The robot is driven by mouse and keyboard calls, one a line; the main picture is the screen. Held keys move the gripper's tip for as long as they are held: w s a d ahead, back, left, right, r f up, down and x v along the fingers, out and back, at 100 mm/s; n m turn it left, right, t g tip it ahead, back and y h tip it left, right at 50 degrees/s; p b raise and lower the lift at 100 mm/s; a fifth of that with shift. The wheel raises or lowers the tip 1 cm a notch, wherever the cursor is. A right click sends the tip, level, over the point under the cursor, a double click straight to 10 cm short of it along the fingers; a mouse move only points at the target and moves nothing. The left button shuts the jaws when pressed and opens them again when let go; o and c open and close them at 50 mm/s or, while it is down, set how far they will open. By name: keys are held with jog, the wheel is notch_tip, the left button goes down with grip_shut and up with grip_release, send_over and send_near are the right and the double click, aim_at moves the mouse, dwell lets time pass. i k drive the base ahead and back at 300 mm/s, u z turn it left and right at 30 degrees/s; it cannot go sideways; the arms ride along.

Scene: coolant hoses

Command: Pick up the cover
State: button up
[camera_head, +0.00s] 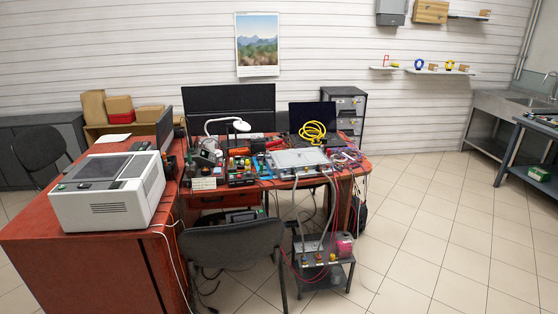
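A flat, pale grey panel or shallow case (297,158) lies on the right part of the red-brown desk (98,243); it may be the cover, but I cannot tell for sure at this size. Two grey hoses (333,205) run from its front edge down to a small dark cart (322,272) on the floor. The cart carries a pink container (344,244) and small coloured fittings. My gripper is not in view.
A dark chair (235,248) stands in front of the desk, left of the cart. A white boxy machine (108,187) sits on the left desk. Tools and cables crowd the desk around the panel. Open tiled floor (430,235) lies to the right, before a steel sink bench (490,122).

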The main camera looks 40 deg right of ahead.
aim_at(310, 156)
jog(key=u, duration=0.15)
jog(key=k, duration=0.25)
jog(key=u, duration=2.55)
jog(key=k, duration=2.25)
jog(key=z, duration=0.05)
